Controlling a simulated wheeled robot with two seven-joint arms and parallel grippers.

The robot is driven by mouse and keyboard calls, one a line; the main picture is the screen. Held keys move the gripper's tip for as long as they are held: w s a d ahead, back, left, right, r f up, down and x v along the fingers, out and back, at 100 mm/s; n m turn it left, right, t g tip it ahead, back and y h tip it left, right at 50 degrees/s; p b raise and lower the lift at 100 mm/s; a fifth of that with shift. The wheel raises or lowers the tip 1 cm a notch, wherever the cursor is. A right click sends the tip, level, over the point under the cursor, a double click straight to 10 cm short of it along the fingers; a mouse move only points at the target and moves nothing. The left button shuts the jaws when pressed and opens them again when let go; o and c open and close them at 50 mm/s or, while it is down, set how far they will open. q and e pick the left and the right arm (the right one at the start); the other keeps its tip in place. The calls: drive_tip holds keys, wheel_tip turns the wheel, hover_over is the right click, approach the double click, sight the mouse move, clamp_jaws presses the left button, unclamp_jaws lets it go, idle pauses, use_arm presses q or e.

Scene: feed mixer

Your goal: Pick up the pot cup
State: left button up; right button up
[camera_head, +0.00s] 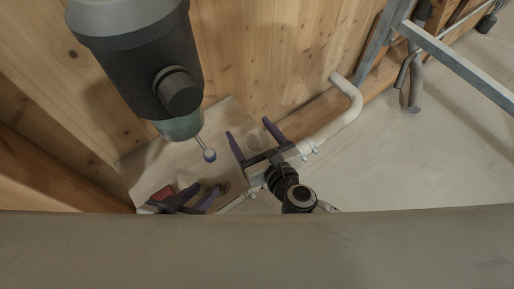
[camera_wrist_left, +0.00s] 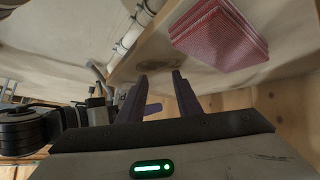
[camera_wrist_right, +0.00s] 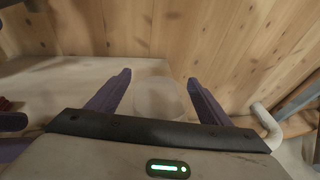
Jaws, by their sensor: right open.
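A faint, see-through cup, which I take to be the pot cup (camera_head: 257,140), stands on the small table by the wooden wall. My right gripper (camera_head: 248,127) is open, with its two purple fingers on either side of the cup. In the right wrist view the cup (camera_wrist_right: 158,98) shows between the spread fingers (camera_wrist_right: 159,77); I cannot tell whether they touch it. My left gripper (camera_head: 187,193) is low at the table's near side, partly hidden by a grey edge. In the left wrist view its fingers (camera_wrist_left: 159,76) are apart with nothing clearly between them.
The dark mixer (camera_head: 140,60) hangs over the table's left part, with a ball-ended lever (camera_head: 209,155) near my right gripper. A white pipe (camera_head: 345,115) runs right of the table (camera_head: 140,165). Open floor lies further right.

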drive_tip(key=c, duration=1.1)
